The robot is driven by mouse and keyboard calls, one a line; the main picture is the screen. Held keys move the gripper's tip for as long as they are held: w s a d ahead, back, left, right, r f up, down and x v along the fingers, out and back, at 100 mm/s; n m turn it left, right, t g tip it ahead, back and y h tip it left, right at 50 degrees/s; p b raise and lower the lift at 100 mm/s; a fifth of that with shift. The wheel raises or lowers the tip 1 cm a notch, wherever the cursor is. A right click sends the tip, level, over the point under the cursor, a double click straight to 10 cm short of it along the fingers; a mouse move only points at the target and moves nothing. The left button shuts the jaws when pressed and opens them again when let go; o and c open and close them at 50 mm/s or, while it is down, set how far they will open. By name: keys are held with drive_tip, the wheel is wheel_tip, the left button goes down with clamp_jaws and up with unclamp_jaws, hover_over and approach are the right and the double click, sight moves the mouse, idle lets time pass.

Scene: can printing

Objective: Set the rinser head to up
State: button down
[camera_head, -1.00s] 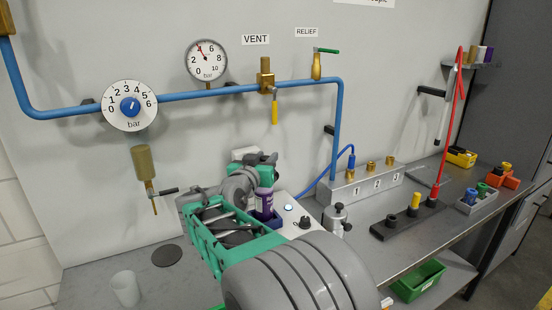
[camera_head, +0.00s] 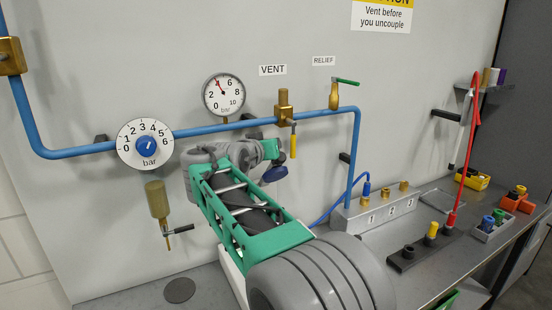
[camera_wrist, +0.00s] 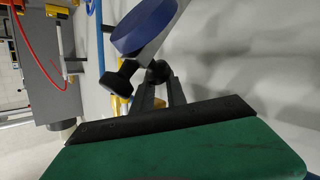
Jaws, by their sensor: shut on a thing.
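A dark blue disc (camera_head: 274,174), which looks like part of the rinser head, is raised and tilted beside my gripper in the head view. In the wrist view the blue disc (camera_wrist: 143,25) is on a grey bar, just beyond my fingertips. My gripper (camera_wrist: 158,74) is shut on a small black knob or handle near the disc. A second black knob (camera_wrist: 122,78) sits just left of the fingertips. My arm hides most of the white housing below. I cannot see the purple can in either view.
The blue pipe (camera_head: 95,149), pressure gauge (camera_head: 224,94) and brass vent valve (camera_head: 284,107) with its yellow handle are close behind my gripper. A brass cylinder (camera_head: 157,199) hangs at left. The grey block with brass fittings (camera_head: 375,210) and a red hose (camera_head: 466,150) stand at right.

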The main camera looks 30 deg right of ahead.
drive_tip(key=shift+w+a+f, duration=0.1)
drive_tip(key=shift+w+f, duration=0.5)
drive_tip(key=shift+w, duration=0.15)
drive_tip(key=c, duration=2)
unclamp_jaws()
drive_tip(key=shift+w+a+f, duration=0.2)
drive_tip(key=shift+w+a, duration=0.05)
drive_tip(key=shift+w, duration=0.1)
drive_tip(key=shift+o, duration=0.5)
drive_tip(key=shift+w+a, duration=0.1)
drive_tip(key=o, duration=0.3)
drive_tip(key=shift+s+d+r, duration=0.3)
drive_tip(key=shift+s, duration=0.05)
drive_tip(key=o, duration=0.3)
drive_tip(key=shift+w, duration=0.1)
drive_tip(key=shift+o, duration=0.9)
